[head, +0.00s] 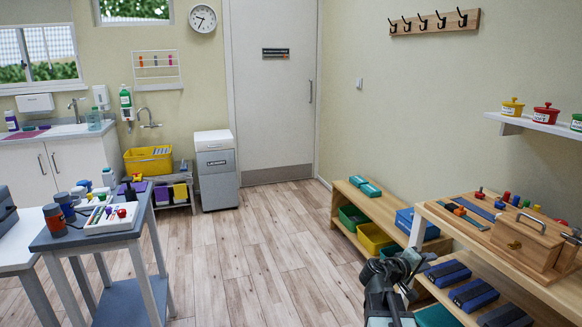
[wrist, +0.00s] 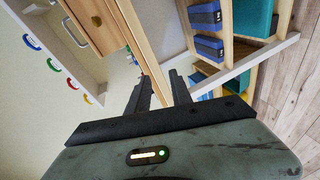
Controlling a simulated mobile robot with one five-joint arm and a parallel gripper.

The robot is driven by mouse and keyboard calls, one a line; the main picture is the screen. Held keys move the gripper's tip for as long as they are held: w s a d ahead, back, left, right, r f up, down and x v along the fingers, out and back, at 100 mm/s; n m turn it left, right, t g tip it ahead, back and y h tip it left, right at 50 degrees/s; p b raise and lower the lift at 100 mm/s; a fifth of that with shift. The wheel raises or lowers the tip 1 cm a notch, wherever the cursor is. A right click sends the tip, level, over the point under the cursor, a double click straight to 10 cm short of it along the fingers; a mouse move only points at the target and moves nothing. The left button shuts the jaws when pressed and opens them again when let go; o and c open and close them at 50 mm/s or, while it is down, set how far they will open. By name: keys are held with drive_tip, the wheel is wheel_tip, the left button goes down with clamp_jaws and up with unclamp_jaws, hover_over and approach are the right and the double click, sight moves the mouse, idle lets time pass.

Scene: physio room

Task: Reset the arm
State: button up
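My arm shows at the bottom right of the head view, in front of the wooden shelf unit. My gripper (head: 398,265) is dark and small there, and its fingers are hard to make out. In the wrist view, the two black fingers of my gripper (wrist: 160,84) stand apart with nothing between them. The wrist picture is tilted; the bench (wrist: 137,35) and its shelves lie beyond the fingers. I cannot tell the exact distance from the gripper to the bench edge.
A wooden bench (head: 465,243) with a peg board and a wooden box (head: 530,240) stands at right. Blue weights (head: 446,273) lie below. A low shelf (head: 343,216) holds bins. A grey side table (head: 95,234) stands at left. The middle floor (head: 250,260) is clear.

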drive_tip(key=s+a+f+m+g+y, duration=0.15)
drive_tip(key=s+a+f+y, duration=0.35)
drive_tip(key=a, duration=0.5)
drive_tip(key=s+a+f+g+y, duration=0.2)
drive_tip(key=a+f+y, duration=0.2)
drive_tip(key=a+f, duration=0.45)
drive_tip(key=s+a+f+m+g+y, duration=0.15)
drive_tip(key=s+a+f+y, duration=0.25)
drive_tip(key=a, duration=0.7)
wheel_tip(320, 180, up, 23)
drive_tip(key=s+a+g+p, duration=0.1)
drive_tip(key=p, duration=2.2)
drive_tip(key=shift+s+a+y, duration=0.15)
drive_tip(key=shift+s+y, duration=0.05)
drive_tip(key=shift+y, duration=0.1)
drive_tip(key=shift+f, duration=0.1)
